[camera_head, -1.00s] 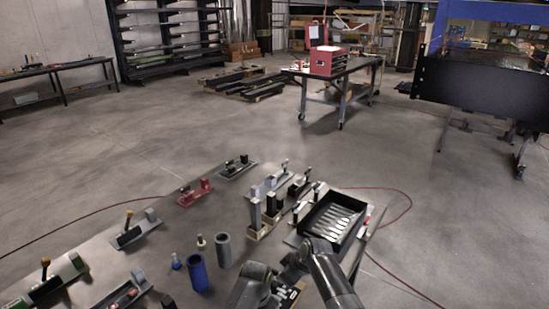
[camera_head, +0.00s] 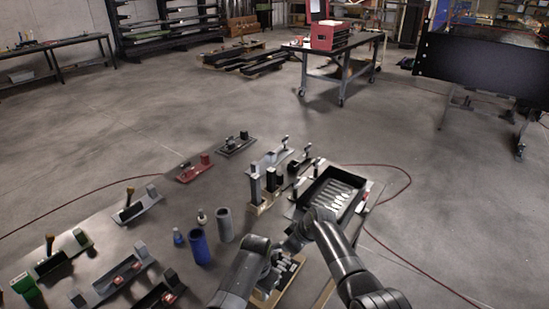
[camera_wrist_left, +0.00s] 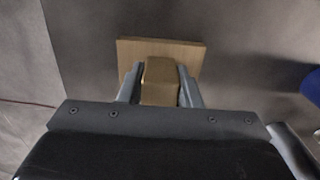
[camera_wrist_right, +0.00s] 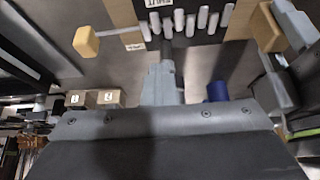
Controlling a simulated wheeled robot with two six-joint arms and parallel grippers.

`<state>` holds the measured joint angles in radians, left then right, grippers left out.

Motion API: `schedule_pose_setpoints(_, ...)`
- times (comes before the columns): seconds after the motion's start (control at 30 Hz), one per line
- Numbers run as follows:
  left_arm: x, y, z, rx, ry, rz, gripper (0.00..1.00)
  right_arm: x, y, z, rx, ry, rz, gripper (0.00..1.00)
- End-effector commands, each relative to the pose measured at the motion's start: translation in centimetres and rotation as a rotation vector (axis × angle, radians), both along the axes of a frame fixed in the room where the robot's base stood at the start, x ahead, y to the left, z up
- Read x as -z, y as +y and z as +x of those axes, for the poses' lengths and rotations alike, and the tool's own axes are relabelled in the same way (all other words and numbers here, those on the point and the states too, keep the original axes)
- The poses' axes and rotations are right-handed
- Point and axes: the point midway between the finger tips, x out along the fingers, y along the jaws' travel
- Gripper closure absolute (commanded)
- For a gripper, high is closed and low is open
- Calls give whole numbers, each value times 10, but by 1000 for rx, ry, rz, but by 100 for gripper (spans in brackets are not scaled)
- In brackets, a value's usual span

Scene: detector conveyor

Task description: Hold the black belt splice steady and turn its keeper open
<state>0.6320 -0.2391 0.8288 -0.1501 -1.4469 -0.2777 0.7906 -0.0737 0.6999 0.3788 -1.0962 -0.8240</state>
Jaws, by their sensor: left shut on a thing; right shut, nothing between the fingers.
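The black belt splice (camera_head: 287,272), a dark plate with a row of pale pegs on a wooden base, lies at the near table edge, partly hidden by my arms. The pegs (camera_wrist_right: 190,22) show in the right wrist view. My left gripper (camera_head: 270,280) is shut on a tan block (camera_wrist_left: 160,80) standing on the wooden base (camera_wrist_left: 125,55). My right gripper (camera_head: 289,245) is shut and empty above the splice. Its fingers (camera_wrist_right: 165,75) appear just below the pegs in its wrist view. A tan knob on a grey rod (camera_wrist_right: 87,42) is left of them; I cannot tell whether it is the keeper.
A black tray of pale tools (camera_head: 333,197) lies beyond my right gripper. A blue cylinder (camera_head: 199,246) and a grey cylinder (camera_head: 225,225) stand to the left. Several small fixtures line the table. A red cable (camera_head: 404,180) crosses the floor.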

Motion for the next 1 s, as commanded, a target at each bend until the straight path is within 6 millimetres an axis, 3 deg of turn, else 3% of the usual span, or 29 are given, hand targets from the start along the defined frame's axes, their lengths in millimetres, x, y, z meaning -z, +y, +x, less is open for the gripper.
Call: schedule_pose_setpoints(1.0, 1, 1, -1, 0, 3, 2, 100, 0, -9, 3, 1, 0, 1, 100)
